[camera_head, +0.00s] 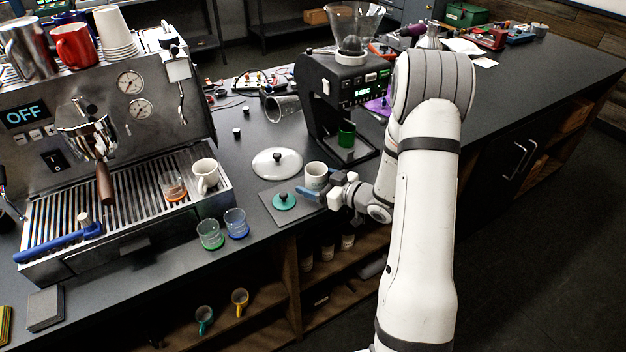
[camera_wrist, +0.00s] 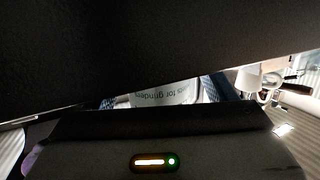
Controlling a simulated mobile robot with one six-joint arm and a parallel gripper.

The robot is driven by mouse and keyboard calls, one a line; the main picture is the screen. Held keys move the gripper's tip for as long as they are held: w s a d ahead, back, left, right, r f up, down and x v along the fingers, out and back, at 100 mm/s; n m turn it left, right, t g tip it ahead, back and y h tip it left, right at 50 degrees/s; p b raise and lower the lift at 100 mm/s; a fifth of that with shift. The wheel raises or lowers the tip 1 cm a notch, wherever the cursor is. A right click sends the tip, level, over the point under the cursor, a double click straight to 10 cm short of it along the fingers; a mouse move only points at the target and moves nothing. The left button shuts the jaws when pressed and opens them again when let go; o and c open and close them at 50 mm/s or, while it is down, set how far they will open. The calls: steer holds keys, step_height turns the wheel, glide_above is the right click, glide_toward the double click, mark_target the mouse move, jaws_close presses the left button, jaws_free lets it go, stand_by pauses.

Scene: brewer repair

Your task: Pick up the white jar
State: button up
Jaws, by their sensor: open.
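The white jar (camera_head: 316,173) stands on the dark counter beside the right end of a grey mat, in front of the grinder. My gripper (camera_head: 318,191) is low at its near side, with blue fingers reaching toward it. My open gripper (camera_wrist: 162,98) has bluish finger parts to the left and right of the jar there. The jar's lower part is hidden in both views, and I cannot tell whether the fingers touch it.
Two glasses (camera_head: 223,230) stand near the counter's front edge. The espresso machine (camera_head: 110,140) fills the left.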

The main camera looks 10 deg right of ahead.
steer(key=shift+c, duration=0.2)
steer(key=c, duration=1.2)
steer(key=shift+o, duration=0.2)
